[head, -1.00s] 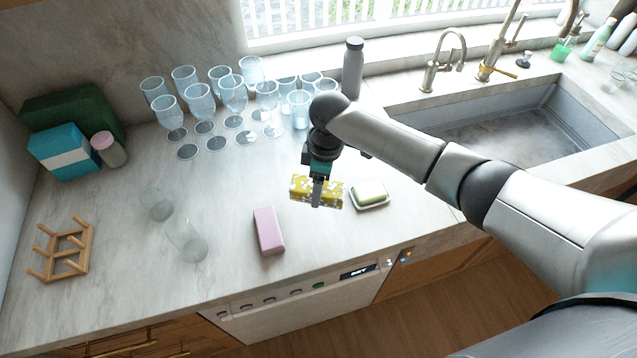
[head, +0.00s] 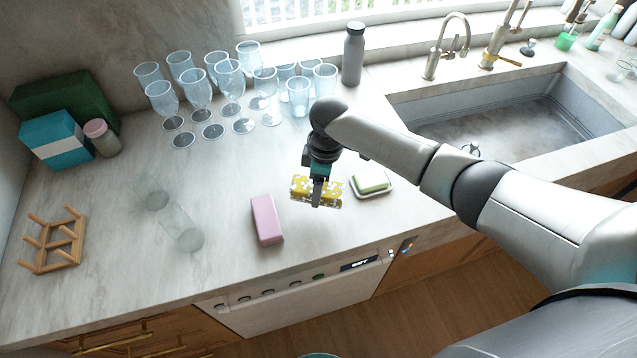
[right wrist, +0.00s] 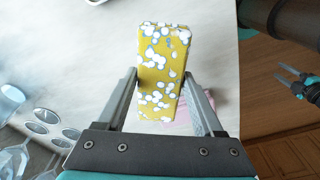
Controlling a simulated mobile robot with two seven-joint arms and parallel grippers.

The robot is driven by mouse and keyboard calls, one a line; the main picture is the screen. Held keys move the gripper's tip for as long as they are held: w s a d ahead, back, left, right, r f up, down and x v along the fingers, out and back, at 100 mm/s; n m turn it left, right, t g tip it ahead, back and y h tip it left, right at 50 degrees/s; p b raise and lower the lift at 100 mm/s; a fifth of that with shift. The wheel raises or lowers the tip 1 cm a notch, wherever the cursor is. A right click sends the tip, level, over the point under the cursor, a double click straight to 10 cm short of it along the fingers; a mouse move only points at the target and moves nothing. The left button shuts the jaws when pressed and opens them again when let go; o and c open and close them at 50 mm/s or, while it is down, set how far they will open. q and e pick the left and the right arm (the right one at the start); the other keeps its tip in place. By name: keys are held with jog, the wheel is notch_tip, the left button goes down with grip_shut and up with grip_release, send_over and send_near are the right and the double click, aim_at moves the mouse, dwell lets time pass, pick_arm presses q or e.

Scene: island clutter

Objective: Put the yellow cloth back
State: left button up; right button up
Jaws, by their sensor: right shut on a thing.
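The yellow cloth (head: 329,191) is a folded, flat block with white and blue spots. My right gripper (head: 317,192) is shut on it in the head view, between the pink block and the soap dish. In the right wrist view the cloth (right wrist: 163,75) stands lengthwise between the two fingers of my right gripper (right wrist: 168,98). Whether the cloth touches the counter is hard to tell.
A pink block (head: 267,220) lies left of the cloth, and a soap dish (head: 387,192) with green soap is to its right. Several glasses (head: 230,80) and a grey bottle (head: 353,55) stand behind. Two clear tumblers (head: 182,228), a wooden rack (head: 52,243) and the sink (head: 500,110) flank the counter.

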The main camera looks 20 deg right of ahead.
jog(key=shift+f+b, duration=1.15)
jog(key=shift+f, duration=0.95)
jog(key=o, duration=1.2)
jog(key=r, duration=1)
jog(key=d+r+p, duration=0.1)
jog(key=r, duration=0.4)
jog(key=shift+s+d+r, duration=0.1)
jog(key=shift+s, duration=0.15)
